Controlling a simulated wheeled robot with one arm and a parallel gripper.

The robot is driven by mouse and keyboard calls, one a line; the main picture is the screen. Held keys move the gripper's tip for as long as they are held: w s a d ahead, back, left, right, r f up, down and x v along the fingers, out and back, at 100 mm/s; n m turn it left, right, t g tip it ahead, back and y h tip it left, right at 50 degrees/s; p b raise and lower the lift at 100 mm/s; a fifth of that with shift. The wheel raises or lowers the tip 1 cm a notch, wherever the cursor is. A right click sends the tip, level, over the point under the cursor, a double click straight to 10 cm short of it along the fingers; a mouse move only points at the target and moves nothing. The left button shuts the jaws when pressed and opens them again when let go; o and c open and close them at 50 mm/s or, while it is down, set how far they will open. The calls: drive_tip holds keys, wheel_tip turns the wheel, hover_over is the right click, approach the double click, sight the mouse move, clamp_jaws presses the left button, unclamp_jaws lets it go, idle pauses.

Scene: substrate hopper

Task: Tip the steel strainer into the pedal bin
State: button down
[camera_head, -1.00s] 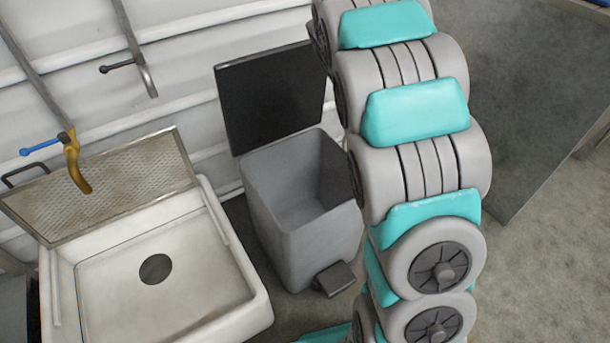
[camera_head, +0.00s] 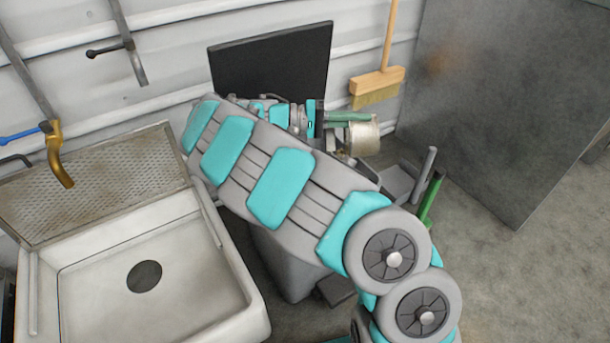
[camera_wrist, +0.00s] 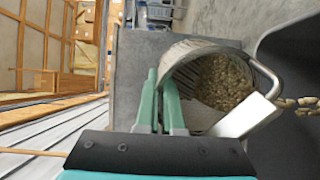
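The steel strainer (camera_head: 364,139) is a small metal pot held up behind my arm, to the right of the pedal bin's raised lid. In the wrist view the strainer (camera_wrist: 190,52) shows its open mouth, a looped metal handle and brown granular stuff inside. My gripper (camera_head: 350,117) has green fingers; in the wrist view my gripper (camera_wrist: 161,78) is closed on the strainer's wall at its left side. The grey pedal bin (camera_head: 285,268) stands on the floor with its black lid (camera_head: 270,60) open. My arm hides the bin's mouth.
A white sink (camera_head: 130,235) with a perforated panel and brass tap (camera_head: 57,155) is at left. A broom (camera_head: 378,82) hangs on the wall. A large grey panel (camera_head: 490,90) stands at right. A green-handled item (camera_head: 430,195) stands right of the bin. Floor at lower right is clear.

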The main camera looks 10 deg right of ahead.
drive_tip(key=shift+w+a+r+g+h, duration=0.15)
drive_tip(key=shift+a+r+h, duration=0.2)
drive_tip(key=shift+a+h, duration=0.3)
drive_tip(key=shift+w+a+r+g+h, duration=0.15)
drive_tip(key=shift+a+r+h, duration=0.2)
drive_tip(key=shift+a+h, duration=0.3)
drive_tip(key=shift+s+d, duration=0.1)
drive_tip(key=shift+d, duration=0.15)
drive_tip(key=d+y, duration=0.1)
drive_tip(key=d+y+p, duration=0.1)
drive_tip(key=s+d+y+p, duration=0.1)
drive_tip(key=y, duration=0.1)
drive_tip(key=shift+d+f+t, duration=0.25)
drive_tip(key=shift+d+t, duration=0.05)
drive_tip(key=shift+t, duration=0.1)
drive_tip(key=d+y+p, duration=0.2)
drive_tip(key=p, duration=0.1)
drive_tip(key=d+t+y+p, duration=0.1)
drive_tip(key=y, duration=0.1)
drive_tip(key=shift+s+r, duration=0.1)
drive_tip(key=shift+s, duration=0.15)
drive_tip(key=d+f+t+y+p, duration=0.2)
drive_tip(key=f+y+p, duration=0.4)
drive_tip(key=f+y, duration=0.3)
drive_tip(key=shift+s+d+f+t+y, duration=0.25)
drive_tip(key=shift+d+y, duration=0.5)
drive_tip(key=shift+y, duration=1.15)
